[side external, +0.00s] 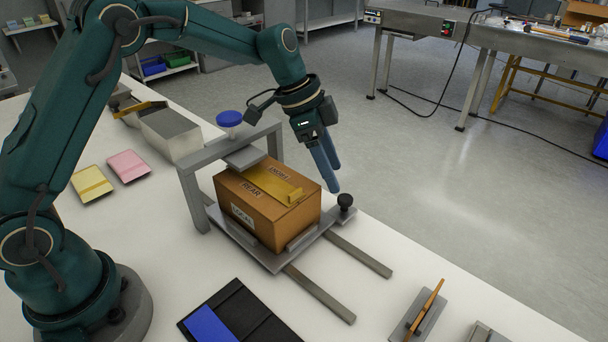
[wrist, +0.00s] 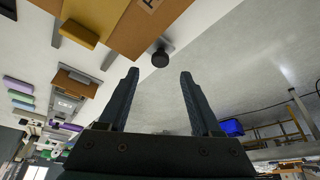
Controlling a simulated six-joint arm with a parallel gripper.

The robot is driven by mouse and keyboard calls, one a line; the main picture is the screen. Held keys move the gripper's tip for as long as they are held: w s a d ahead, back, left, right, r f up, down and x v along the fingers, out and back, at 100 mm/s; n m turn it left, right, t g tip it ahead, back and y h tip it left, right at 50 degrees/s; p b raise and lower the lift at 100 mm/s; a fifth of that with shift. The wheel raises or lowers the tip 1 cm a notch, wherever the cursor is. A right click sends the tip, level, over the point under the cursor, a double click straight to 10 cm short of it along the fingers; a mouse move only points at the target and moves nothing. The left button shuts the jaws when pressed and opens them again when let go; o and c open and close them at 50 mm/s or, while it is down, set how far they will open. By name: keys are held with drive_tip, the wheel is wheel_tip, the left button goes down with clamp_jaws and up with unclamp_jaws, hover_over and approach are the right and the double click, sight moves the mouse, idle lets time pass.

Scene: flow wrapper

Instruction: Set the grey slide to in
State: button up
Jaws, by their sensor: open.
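The grey slide (side external: 272,262) is a flat plate on two grey rails (side external: 322,294), with its back part at the grey frame (side external: 191,192). A black knob (side external: 345,201) stands upright at its right corner; it also shows in the wrist view (wrist: 160,57). A brown box (side external: 262,215) with labels, one reading REAR, sits on the slide with a yellow piece (side external: 275,186) on top. My gripper (side external: 334,178) is open and empty, pointing down just above the knob. In the wrist view the knob appears between and beyond the fingertips (wrist: 159,75), apart from them.
The frame carries a blue-topped knob (side external: 229,118) and a grey plate over the box's rear edge. A black tray (side external: 245,315) with a blue piece lies in front. A stand with an orange strip (side external: 428,302) is at right. The rails' front ends are bare.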

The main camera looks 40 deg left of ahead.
wheel_tip(320, 180, up, 5)
drive_tip(key=n, duration=1.9)
hover_over(344, 197)
drive_tip(key=s+a, duration=0.2)
drive_tip(key=shift+w+d+f+n, duration=0.25)
drive_tip(key=shift+f+n, duration=1.35)
drive_tip(key=shift+n, duration=1.25)
drive_tip(key=shift+w+d+f+n, duration=0.25)
drive_tip(key=shift+f+n, duration=1.4)
drive_tip(key=shift+n, duration=1.15)
drive_tip(key=shift+w+d+f+n, duration=0.25)
drive_tip(key=shift+f+n, duration=1.35)
drive_tip(key=shift+n, duration=1.25)
drive_tip(key=shift+a, duration=0.1)
clamp_jaws()
